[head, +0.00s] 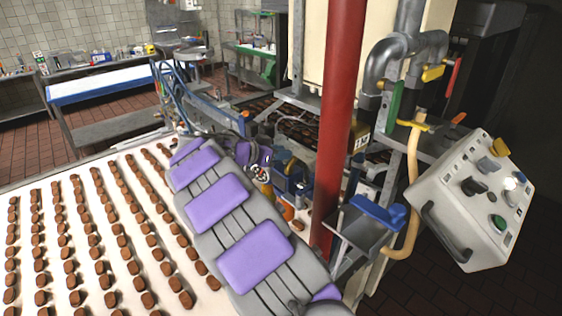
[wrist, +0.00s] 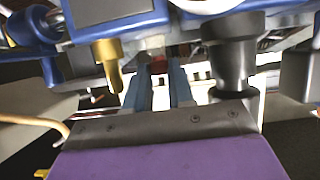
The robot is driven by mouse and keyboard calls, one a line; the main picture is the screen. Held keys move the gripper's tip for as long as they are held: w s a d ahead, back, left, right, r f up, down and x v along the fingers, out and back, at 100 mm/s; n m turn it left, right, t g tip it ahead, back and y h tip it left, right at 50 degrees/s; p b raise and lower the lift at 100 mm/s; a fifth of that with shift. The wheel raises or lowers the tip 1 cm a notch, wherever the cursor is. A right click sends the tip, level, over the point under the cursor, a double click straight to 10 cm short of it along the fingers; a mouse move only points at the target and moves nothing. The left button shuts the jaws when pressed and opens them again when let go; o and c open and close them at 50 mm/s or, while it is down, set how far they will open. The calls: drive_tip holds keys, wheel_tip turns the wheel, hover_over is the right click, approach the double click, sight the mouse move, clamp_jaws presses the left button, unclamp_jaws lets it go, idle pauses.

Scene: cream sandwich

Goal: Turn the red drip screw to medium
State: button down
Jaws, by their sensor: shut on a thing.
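In the wrist view, my gripper (wrist: 158,76) reaches under a blue machine body with its two blue-grey fingers. A small red part, which looks like the red drip screw (wrist: 157,68), shows between the fingertips, and the gripper is shut on it. Only a little of the red part is visible, and its setting cannot be read. In the head view, my purple and grey arm stretches up and leftward over the conveyor, and its end is by the blue machine (head: 290,180). The fingertips and the screw cannot be made out there.
A brass nozzle (wrist: 108,62) and a dark cylinder (wrist: 232,60) stand close on either side of the fingers. A white conveyor (head: 28,185) carries rows of brown pieces. A red column (head: 338,120), a blue lever (head: 378,211) and a control box (head: 478,205) stand right of the arm.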

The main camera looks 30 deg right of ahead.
drive_tip(key=shift+s+n+t+b, duration=0.15)
drive_tip(key=shift+n+t+b, duration=1.05)
drive_tip(key=shift+b, duration=1.2)
drive_tip(key=shift+r+n+t+y+b, duration=0.3)
drive_tip(key=shift+t+y+b, duration=0.1)
drive_tip(key=shift+t+b, duration=0.1)
drive_tip(key=c, duration=1.4)
unclamp_jaws()
drive_tip(key=o, duration=0.4)
drive_tip(key=shift+a+f, duration=0.15)
drive_tip(key=shift+o, duration=0.2)
drive_tip(key=shift+g+p, duration=0.3)
drive_tip(key=shift+p, duration=0.4)
